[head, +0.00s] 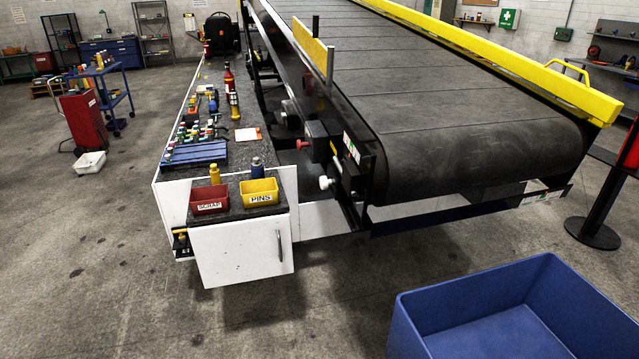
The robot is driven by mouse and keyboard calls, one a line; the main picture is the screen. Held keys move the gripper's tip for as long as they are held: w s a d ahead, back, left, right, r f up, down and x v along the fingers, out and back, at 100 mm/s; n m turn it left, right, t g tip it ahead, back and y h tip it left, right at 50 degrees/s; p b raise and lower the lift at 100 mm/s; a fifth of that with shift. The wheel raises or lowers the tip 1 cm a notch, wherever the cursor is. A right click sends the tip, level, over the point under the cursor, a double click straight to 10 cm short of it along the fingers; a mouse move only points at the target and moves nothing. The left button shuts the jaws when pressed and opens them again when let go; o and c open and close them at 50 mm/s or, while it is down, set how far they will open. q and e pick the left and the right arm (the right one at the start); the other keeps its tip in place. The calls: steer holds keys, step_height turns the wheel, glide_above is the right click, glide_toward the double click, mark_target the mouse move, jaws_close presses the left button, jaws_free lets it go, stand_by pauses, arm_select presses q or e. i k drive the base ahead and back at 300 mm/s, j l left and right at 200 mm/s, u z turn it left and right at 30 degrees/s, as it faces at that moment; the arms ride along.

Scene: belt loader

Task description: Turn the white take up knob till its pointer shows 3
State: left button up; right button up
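A small white knob (325,183) sticks out from the side of the belt loader's end, low on the dark bracket near the roller. I take it for the take up knob. Its pointer and any numbers are too small to read. A red knob (301,145) sits above and to the left of it on a dark box. The black conveyor belt (450,110) slopes down toward me and curves around the end roller. Neither of my grippers shows in the head view.
A bench (243,255) with a red SCRAP bin (209,206) and a yellow PINS bin (259,201) stands left of the loader. A blue crate (407,338) is at the front right. A post on a round base (592,234) stands right. Floor between bench and crate is clear.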

mark_target(325, 182)
steer(key=i+j+z, duration=0.1)
steer(key=j, duration=0.25)
steer(key=i+j+z, duration=0.1)
steer(key=i+j, duration=0.15)
steer(key=j, duration=0.15)
steer(key=i+j, duration=0.15)
steer(key=j, duration=0.25)
steer(key=i+j+z, duration=0.15)
steer(key=j, duration=0.25)
steer(key=i+j+z, duration=0.1)
steer(key=j, duration=0.3)
steer(key=i+j+z, duration=0.1)
steer(key=j, duration=0.35)
steer(key=i, duration=0.05)
